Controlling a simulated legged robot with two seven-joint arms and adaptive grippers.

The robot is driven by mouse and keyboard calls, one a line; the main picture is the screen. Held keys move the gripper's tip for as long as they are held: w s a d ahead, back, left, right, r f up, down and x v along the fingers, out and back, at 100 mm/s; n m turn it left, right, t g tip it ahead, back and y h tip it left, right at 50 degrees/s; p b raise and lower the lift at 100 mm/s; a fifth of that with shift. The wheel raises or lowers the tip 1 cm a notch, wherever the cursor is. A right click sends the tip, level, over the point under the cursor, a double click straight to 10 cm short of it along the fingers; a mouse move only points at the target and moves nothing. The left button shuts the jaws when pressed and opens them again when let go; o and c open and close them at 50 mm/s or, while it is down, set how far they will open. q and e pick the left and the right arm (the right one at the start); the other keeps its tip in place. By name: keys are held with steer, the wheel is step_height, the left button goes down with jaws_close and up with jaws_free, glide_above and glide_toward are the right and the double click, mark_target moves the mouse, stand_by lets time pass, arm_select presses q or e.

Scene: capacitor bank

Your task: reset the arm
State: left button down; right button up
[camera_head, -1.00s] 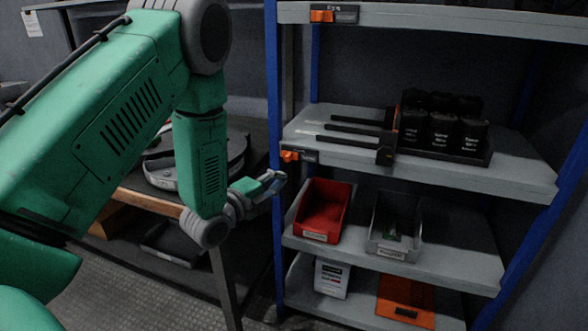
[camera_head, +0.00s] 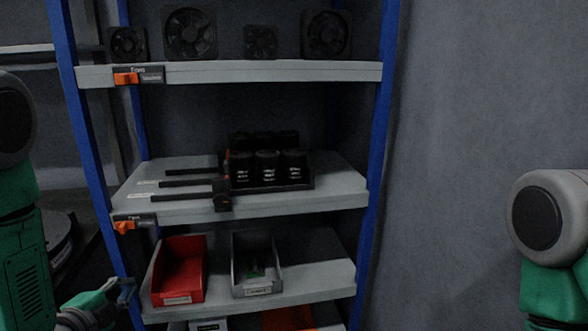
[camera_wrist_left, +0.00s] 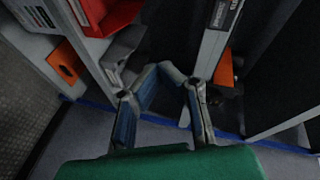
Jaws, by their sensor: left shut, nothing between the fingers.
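My left arm (camera_head: 20,240) is at the left edge of the head view. Its gripper (camera_head: 126,290) is low, in front of the shelf rack's left blue post and left of the red bin. In the left wrist view the two fingers of the left gripper (camera_wrist_left: 165,72) come together with nothing between them. My right arm (camera_head: 550,225) shows only in part at the right edge, and its gripper is out of view.
The shelf rack (camera_head: 330,195) holds fans (camera_head: 190,34) on top, black capacitors (camera_head: 267,168) in the middle, and a red bin (camera_head: 179,271) and grey bin (camera_head: 256,266) below. A bare wall (camera_head: 450,120) is right.

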arm_select(q)
steer(key=s+d+f+n+g+p, duration=0.2)
steer(key=s+d+f+n+g, duration=0.1)
steer(key=s, duration=0.7)
steer(key=s+d+f+n+g+p, duration=0.2)
steer(key=s+d+f+n+g, duration=0.2)
steer(key=s, duration=0.6)
steer(key=s+d+f+n+g+p, duration=0.1)
steer(key=s+d+f+n+g, duration=0.3)
steer(key=s+f+n+g, duration=0.3)
steer(key=s, duration=0.3)
steer(key=shift+d+n+g+y+p, duration=0.15)
steer(key=shift+n+g+y+p, duration=0.15)
steer(key=shift+n+y+p, duration=0.1)
steer(key=shift+s+a+f, duration=0.1)
steer(key=shift+a+f, duration=0.05)
steer(key=shift+a, duration=0.1)
steer(key=shift+d, duration=0.15)
